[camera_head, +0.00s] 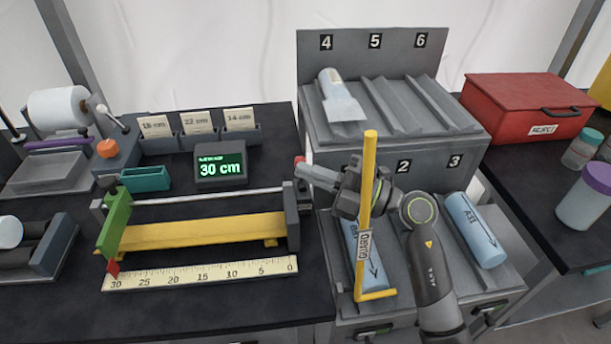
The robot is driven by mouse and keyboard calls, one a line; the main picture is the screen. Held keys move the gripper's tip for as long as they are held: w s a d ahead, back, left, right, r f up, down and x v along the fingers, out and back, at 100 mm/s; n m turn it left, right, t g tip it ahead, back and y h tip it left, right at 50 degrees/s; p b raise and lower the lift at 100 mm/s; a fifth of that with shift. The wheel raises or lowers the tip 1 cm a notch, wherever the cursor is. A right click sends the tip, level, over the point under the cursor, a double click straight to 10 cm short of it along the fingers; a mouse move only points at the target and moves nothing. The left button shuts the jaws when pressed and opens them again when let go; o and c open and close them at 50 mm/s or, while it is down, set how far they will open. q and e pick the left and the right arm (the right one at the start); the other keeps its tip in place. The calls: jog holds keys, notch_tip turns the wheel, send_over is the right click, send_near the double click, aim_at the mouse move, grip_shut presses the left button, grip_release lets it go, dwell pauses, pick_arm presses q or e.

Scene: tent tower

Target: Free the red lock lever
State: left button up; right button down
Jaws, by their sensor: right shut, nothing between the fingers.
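My right gripper (312,172) reaches in from the right, shut and empty, with its tips by the dark end block (292,215) of the measuring rig. A small red part (299,161) shows at the tips; it may be the red lock lever, but most of it is hidden, and I cannot tell whether the tips touch it. A yellow guard bar (367,200) marked GUARD stands upright in front of my right wrist. The rig has a yellow trough (190,233), a green slider (116,225) with a red pointer at the left, and a ruler. My left gripper is out of view.
A display (220,168) reads 30 cm. Numbered grey racks (330,150) hold pale blue rolls, one marked A31 (474,232). A red reject box (527,108) and jars stand at the right. Black table (200,315) is clear in front of the ruler.

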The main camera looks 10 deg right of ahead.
jog(key=shift+d+f+m+t+y, duration=0.3)
jog(key=shift+d+m+t+y, duration=0.2)
jog(key=shift+d+t, duration=0.2)
jog(key=shift+d+f, duration=0.25)
jog(key=shift+d, duration=0.15)
dwell(0.4)
